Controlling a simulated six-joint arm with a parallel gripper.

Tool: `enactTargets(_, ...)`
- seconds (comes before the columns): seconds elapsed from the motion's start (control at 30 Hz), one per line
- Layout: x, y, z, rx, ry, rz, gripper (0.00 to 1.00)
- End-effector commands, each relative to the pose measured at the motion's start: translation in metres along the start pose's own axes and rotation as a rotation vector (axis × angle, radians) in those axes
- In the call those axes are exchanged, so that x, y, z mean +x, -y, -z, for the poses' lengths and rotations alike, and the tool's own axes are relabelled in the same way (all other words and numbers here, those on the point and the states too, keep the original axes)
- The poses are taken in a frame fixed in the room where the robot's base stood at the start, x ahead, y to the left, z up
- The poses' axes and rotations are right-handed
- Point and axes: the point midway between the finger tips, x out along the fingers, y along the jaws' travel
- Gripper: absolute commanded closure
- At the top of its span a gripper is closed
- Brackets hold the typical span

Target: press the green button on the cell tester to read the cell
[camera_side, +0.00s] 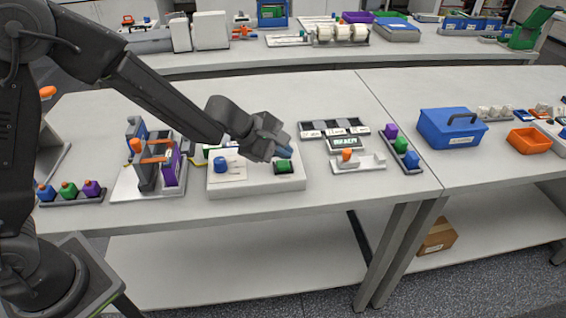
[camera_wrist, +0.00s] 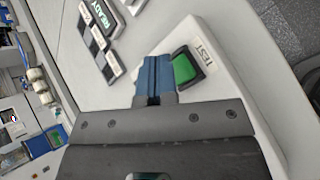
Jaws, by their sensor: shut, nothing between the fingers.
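The cell tester (camera_side: 257,188) is a pale, low box near the front edge of the bench. Its green button (camera_side: 284,167) sits in a dark frame on the right part of its top. In the wrist view the green button (camera_wrist: 184,69) shows beside a label reading TEST. My gripper (camera_side: 284,151) is shut and empty, its blue fingertips just behind the button in the side view. In the wrist view my gripper (camera_wrist: 153,68) is left of the button, and apart from it in the picture. A blue cell (camera_side: 220,165) stands on the left of the tester. A display (camera_side: 345,144) reads READY.
A white holder with an orange cell (camera_side: 358,163) and a dark tray of coloured cells (camera_side: 401,147) are to the right. Bench between tester and holder is clear.

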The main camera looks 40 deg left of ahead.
Motion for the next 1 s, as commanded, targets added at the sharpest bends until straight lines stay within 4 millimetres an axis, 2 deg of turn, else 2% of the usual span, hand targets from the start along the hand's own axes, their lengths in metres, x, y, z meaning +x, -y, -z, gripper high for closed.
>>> enactTargets(1.0, 0.0068, 0.0050, 0.0046, 0.000, 0.000, 0.000, 1.00)
